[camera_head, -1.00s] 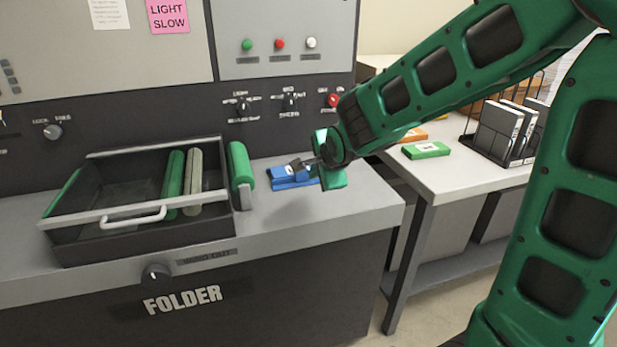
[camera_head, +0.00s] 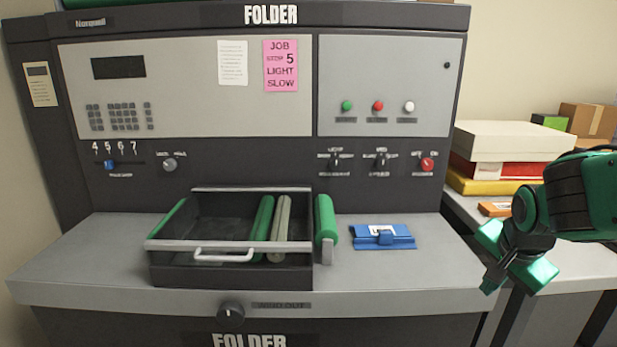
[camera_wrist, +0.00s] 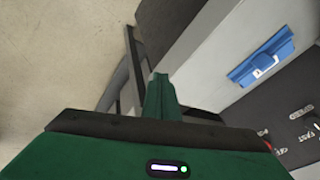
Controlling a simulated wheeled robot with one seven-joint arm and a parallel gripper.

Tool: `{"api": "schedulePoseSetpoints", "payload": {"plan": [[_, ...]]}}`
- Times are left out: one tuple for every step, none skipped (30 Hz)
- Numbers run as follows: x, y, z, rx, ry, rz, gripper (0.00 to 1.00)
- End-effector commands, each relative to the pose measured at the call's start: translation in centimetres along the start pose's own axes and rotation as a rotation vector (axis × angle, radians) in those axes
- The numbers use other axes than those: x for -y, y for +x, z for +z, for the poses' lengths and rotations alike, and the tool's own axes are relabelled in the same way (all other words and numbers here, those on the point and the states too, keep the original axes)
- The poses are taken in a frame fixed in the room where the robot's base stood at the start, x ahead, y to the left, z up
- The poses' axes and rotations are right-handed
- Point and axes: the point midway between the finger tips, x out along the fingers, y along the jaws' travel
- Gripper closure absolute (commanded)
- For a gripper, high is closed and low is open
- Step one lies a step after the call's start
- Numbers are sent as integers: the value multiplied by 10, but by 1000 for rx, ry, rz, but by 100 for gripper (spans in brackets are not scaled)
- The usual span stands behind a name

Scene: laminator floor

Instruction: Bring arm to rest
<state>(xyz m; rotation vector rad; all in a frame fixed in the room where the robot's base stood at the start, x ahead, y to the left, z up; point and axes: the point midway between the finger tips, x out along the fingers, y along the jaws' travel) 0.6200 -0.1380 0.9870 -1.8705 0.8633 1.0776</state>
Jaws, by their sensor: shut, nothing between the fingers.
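My gripper (camera_head: 488,287) is at the right of the head view, at the end of my green arm. It is shut and empty, off the right end of the folder's counter. In the wrist view its green fingers (camera_wrist: 160,97) are together, pointing towards the floor and the side of the folder. The folder machine (camera_head: 400,75) fills the middle of the head view. A blue block with a white label (camera_head: 383,237) lies on its counter, apart from my gripper; it also shows in the wrist view (camera_wrist: 262,60).
A black tray with a white handle (camera_head: 168,244) holds green and grey rollers on the counter. Another green roller (camera_head: 326,220) stands beside it. At the right, a side table (camera_head: 590,262) carries stacked boxes (camera_head: 515,141) and an orange packet (camera_head: 494,209) near my arm.

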Motion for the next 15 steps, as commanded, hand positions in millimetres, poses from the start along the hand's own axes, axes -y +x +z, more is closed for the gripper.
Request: {"api": "schedulePoseSetpoints", "payload": {"plan": [[-24, -6, -2, 20, -50, 42, 100], [-39, -9, -2, 39, -88, 69, 100], [-58, -14, 0, 68, -141, 102, 100], [-72, -18, 1, 92, -178, 124, 100], [-86, -21, 4, 118, -217, 144, 100], [-103, -27, 8, 155, -266, 165, 100], [-115, -31, 11, 184, -302, 179, 100], [-126, -35, 15, 213, -336, 189, 100], [-140, -40, 20, 250, -377, 199, 100], [-149, -44, 24, 277, -408, 203, 100], [-156, -48, 28, 302, -434, 206, 100], [-166, -52, 32, 333, -465, 207, 100], [-172, -55, 36, 353, -485, 207, 100], [-176, -57, 39, 370, -504, 206, 100], [-181, -60, 42, 390, -524, 205, 100]]}}
